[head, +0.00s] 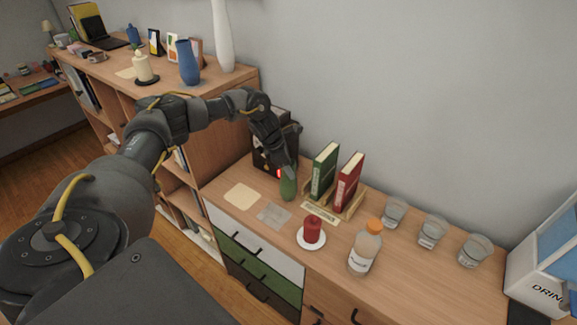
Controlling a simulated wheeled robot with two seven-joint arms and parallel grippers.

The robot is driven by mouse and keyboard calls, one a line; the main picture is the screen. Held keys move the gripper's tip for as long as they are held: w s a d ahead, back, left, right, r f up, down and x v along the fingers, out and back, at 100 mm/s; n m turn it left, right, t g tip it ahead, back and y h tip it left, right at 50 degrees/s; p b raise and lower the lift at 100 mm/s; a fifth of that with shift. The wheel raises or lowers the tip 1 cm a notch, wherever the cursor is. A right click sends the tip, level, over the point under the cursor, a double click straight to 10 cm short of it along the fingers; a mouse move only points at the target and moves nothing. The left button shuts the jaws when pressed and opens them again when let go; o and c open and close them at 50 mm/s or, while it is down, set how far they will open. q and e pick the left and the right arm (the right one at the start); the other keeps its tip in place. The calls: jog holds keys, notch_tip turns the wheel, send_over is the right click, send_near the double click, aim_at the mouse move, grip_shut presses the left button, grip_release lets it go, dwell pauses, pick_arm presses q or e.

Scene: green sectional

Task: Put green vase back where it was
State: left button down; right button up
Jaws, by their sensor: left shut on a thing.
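The green vase (288,187) is small and dark green. It is upright at the lower sideboard top (240,176), left of the book holder. My left gripper (287,170) reaches down from above and is shut on the vase's upper part, hiding its top. I cannot tell whether the vase's base touches the wood. My right gripper does not show.
Left of the vase lie a beige square (241,195) and a grey square (274,214). Green (324,168) and red (348,181) books stand close on its right. A red candle (312,229), a bottle (364,250) and glasses (432,231) stand further right.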

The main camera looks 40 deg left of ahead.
pick_arm(q)
jog(key=shift+w+f, duration=0.15)
jog(key=shift+f, duration=0.25)
jog(key=shift+f, duration=0.2)
jog(key=c, duration=0.8)
grip_release()
